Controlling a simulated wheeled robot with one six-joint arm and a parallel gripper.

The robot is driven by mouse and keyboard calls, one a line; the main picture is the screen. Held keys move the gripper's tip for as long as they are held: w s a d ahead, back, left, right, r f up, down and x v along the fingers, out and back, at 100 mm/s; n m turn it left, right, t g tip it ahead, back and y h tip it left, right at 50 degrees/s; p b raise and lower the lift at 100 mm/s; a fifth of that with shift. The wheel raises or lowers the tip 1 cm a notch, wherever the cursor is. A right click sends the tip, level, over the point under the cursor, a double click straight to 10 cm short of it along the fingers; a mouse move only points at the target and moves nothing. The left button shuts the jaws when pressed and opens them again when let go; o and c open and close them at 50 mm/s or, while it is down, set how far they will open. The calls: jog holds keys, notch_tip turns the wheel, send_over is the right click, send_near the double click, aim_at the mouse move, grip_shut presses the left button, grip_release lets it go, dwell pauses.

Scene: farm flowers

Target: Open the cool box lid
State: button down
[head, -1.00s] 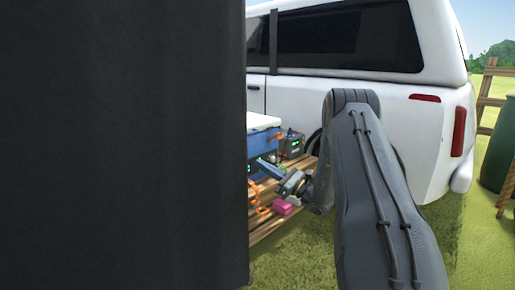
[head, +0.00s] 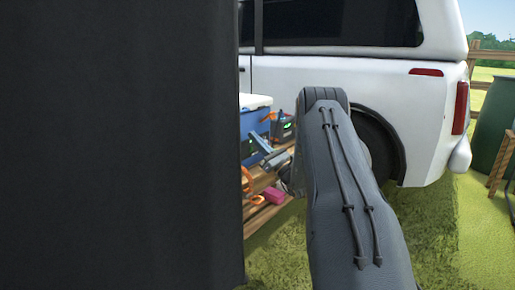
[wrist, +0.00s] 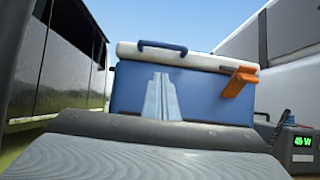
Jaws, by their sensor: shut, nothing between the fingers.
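The blue cool box (wrist: 205,95) stands ahead in the wrist view, its white lid (wrist: 190,57) down on it. The lid has a dark blue handle (wrist: 162,46) at its front edge. An orange latch (wrist: 238,82) hangs at the front right. In the head view the cool box (head: 256,121) and lid (head: 256,102) show only partly, cut off by a dark surface at left. My gripper (wrist: 162,96) is shut and empty, in front of the box's front face and below the handle. Its fingers (head: 260,142) also show in the head view. Whether they touch the box is unclear.
The box stands on a slatted wooden bench (head: 265,215). A device with a green display (wrist: 302,142) sits right of it. A pink block (head: 273,195) lies near the bench edge. A white vehicle (head: 340,70) stands behind. Grass (head: 430,230) is open at the right.

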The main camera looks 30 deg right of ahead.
jog(key=w+a+r+b, duration=0.1)
jog(key=w+r+b, duration=0.1)
jog(key=w+r, duration=0.2)
jog(key=shift+a+r+b, duration=0.35)
jog(key=shift+r, duration=0.75)
jog(key=shift+d+r, duration=0.1)
jog(key=shift+r, duration=0.05)
